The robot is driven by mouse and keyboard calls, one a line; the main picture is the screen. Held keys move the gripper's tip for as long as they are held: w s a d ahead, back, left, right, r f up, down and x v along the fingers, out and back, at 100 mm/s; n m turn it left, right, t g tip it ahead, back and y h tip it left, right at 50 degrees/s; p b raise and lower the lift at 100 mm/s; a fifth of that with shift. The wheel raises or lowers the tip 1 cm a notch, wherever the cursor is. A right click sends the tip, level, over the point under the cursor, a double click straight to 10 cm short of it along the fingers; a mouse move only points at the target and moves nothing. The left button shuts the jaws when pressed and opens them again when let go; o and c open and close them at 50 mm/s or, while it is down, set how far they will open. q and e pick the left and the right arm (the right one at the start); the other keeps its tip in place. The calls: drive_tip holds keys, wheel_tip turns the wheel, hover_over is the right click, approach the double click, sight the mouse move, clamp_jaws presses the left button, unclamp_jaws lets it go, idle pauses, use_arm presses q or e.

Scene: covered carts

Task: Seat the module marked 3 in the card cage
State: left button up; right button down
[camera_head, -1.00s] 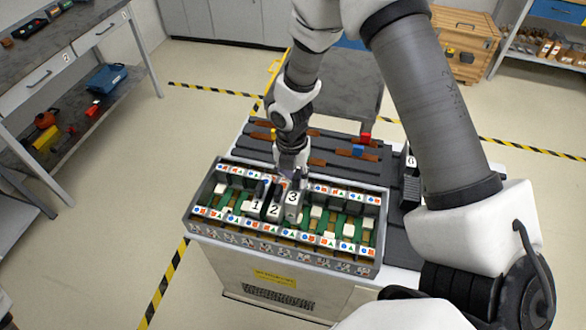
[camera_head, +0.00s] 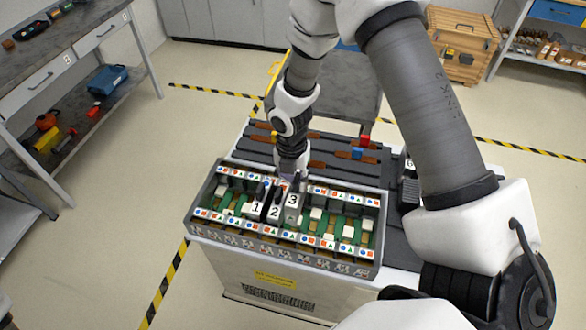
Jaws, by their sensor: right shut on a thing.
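The card cage (camera_head: 196,211) is an open grey box with rows of marked slots, standing on the white cart. Modules 1 (camera_head: 255,209) and 2 (camera_head: 273,212) stand side by side near its middle. The module marked 3 (camera_head: 292,205) stands right beside module 2, to its right. My right gripper (camera_head: 287,182) reaches down over the cage from behind and is shut on module 3 at its back part. The fingertips are partly hidden by the modules, and I cannot tell how deep module 3 sits. My left gripper is not in view.
Dark upright parts (camera_head: 409,186) stand to the right of the cage. A workbench (camera_head: 60,85) is at the left, a wooden crate (camera_head: 461,42) at the back right.

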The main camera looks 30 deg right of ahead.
drive_tip(key=shift+f+b, duration=2.15)
drive_tip(key=shift+f, duration=1.85)
drive_tip(key=c, duration=0.5)
unclamp_jaws()
drive_tip(key=shift+r, duration=0.1)
wheel_tip(320, 180, up, 12)
drive_tip(key=shift+w+a+f, duration=0.1)
